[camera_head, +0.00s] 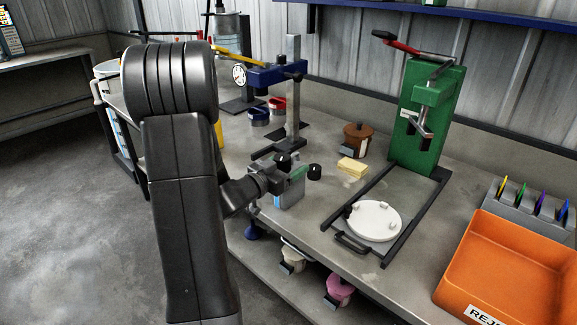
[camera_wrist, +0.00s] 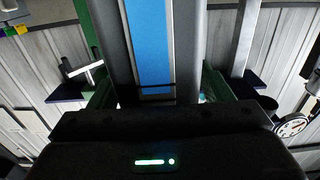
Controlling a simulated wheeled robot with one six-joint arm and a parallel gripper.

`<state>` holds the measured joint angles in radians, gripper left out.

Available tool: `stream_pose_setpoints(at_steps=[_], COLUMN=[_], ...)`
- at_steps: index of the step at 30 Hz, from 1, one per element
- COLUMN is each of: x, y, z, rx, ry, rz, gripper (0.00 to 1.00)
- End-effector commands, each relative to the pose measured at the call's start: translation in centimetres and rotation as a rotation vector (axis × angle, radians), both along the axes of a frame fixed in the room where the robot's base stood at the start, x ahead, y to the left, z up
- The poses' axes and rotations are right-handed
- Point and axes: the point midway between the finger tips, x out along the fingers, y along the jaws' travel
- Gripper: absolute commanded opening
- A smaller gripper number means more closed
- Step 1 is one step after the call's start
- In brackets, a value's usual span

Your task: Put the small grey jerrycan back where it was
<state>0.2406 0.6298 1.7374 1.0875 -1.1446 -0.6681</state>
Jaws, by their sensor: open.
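The small grey jerrycan (camera_head: 291,194) is at the front edge of the workbench (camera_head: 322,240), below a blue column stand. My gripper (camera_head: 295,176) is at its upper part and hides some of it. In the wrist view the jerrycan's grey body with a blue panel (camera_wrist: 150,45) fills the middle. My open gripper (camera_wrist: 157,93) has one green-padded finger on each side of it. I cannot tell whether the fingers touch it, or whether its base rests fully on the bench.
A blue column stand (camera_head: 293,95) rises behind the jerrycan. To the right are a yellow block (camera_head: 352,167), a brown pot (camera_head: 358,138), a white round plate (camera_head: 374,220) and a green press (camera_head: 425,120). An orange crate (camera_head: 505,265) stands at the right. Pots sit on the lower shelf.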

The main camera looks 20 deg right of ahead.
Motion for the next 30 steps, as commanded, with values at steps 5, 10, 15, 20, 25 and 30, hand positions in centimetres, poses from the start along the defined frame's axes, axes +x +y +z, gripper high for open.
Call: stream_pose_setpoints(at_steps=[5,10,15,20,25,30], x=[-1.0,-2.4,-3.6,-4.3,-4.6,-4.6], y=[2.8,6.2,9.0,10.5,11.1,11.1], z=[0.0,0.0,0.0,0.0,0.0,0.0], rx=[0.001,0.0,0.0,0.0,0.0,0.0], ry=[0.0,0.0,0.0,-0.001,0.0,0.0], rz=[0.005,0.006,0.004,0.002,0.001,0.0], gripper=[0.73,0.73,0.73,0.73,0.73,0.73])
